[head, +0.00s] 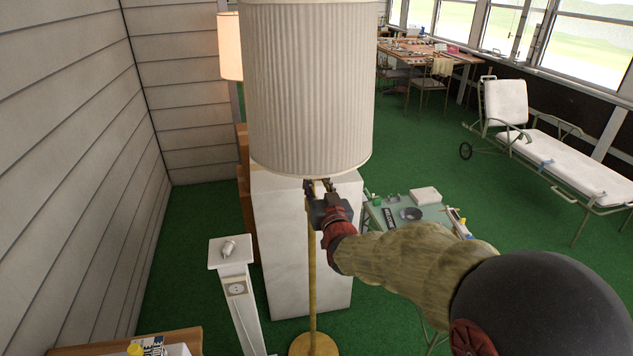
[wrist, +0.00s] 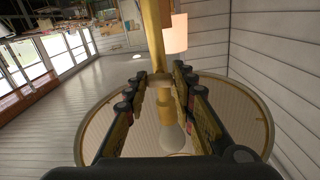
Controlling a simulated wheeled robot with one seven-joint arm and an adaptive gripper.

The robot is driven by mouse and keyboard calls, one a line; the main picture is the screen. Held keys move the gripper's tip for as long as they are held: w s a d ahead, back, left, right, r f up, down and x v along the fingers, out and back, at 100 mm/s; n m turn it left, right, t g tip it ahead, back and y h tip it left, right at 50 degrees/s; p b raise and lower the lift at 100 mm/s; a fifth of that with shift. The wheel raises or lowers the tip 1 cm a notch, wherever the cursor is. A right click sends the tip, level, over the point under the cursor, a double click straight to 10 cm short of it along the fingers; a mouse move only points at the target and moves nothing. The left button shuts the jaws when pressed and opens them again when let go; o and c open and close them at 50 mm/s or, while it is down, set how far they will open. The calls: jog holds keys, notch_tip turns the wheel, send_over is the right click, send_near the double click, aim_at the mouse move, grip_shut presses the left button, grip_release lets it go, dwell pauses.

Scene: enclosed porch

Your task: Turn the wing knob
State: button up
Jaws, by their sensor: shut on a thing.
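A floor lamp with a pleated cream shade (head: 310,90) stands upright in the middle of the head view, on a thin brass pole (head: 312,270) with a round base. My gripper (head: 318,186) is at the pole just under the shade's lower rim, reaching in from the right. In the wrist view its two fingers (wrist: 156,78) lie on either side of the brass stem (wrist: 154,35), shut on a small brass part that I take for the wing knob (wrist: 159,77). The knob's wings are mostly hidden by the fingers. A pale, unlit bulb (wrist: 172,136) shows inside the shade.
A white marble-like block (head: 290,240) stands right behind the pole. A narrow white stand (head: 232,256) is at its left. A small green table (head: 420,225) with objects is behind my arm. A lounge chair (head: 560,160) stands at the right. Green floor is open between them.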

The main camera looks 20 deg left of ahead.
jog(key=shift+m+b, duration=0.3)
jog(key=shift+b, duration=0.05)
grip_shut()
jog(key=m+b, duration=0.6)
jog(key=m, duration=0.5)
jog(key=shift+m+b, duration=0.35)
jog(key=shift+m, duration=2.35)
jog(key=shift+f, duration=0.1)
jog(key=o, duration=1.1)
grip_release()
jog(key=shift+c, duration=0.2)
